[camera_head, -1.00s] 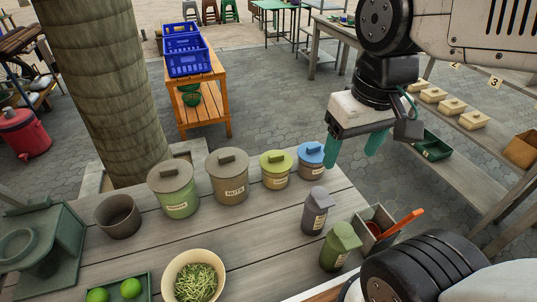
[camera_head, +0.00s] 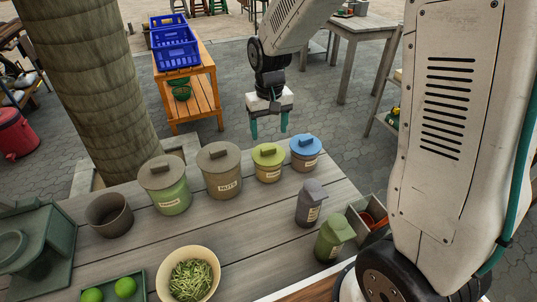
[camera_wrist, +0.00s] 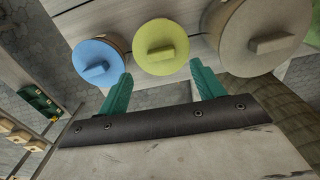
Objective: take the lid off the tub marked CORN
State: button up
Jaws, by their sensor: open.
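A row of lidded tubs stands at the far edge of the plank table. From left they are a green tub with a brown lid (camera_head: 172,194), a brown tub reading NUTS (camera_head: 222,182), a yellow-lidded tub (camera_head: 268,163) and a blue-lidded tub (camera_head: 305,153). I cannot read CORN on any label; the other labels are too small. All lids are on, each with a bar handle. My gripper (camera_head: 269,131) is open and empty, beyond and above the yellow and blue lids. In the wrist view, the yellow lid (camera_wrist: 160,46) shows beyond the gap between its fingers.
Two small slant-topped canisters (camera_head: 311,203) (camera_head: 334,238) stand at the table's right, by a grey box (camera_head: 362,229).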

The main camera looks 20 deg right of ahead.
aim_at(269, 148)
notch_tip(269, 148, down, 7)
jog(key=shift+w+r, duration=0.1)
jog(key=shift+r, duration=0.05)
jog(key=c, duration=1.1)
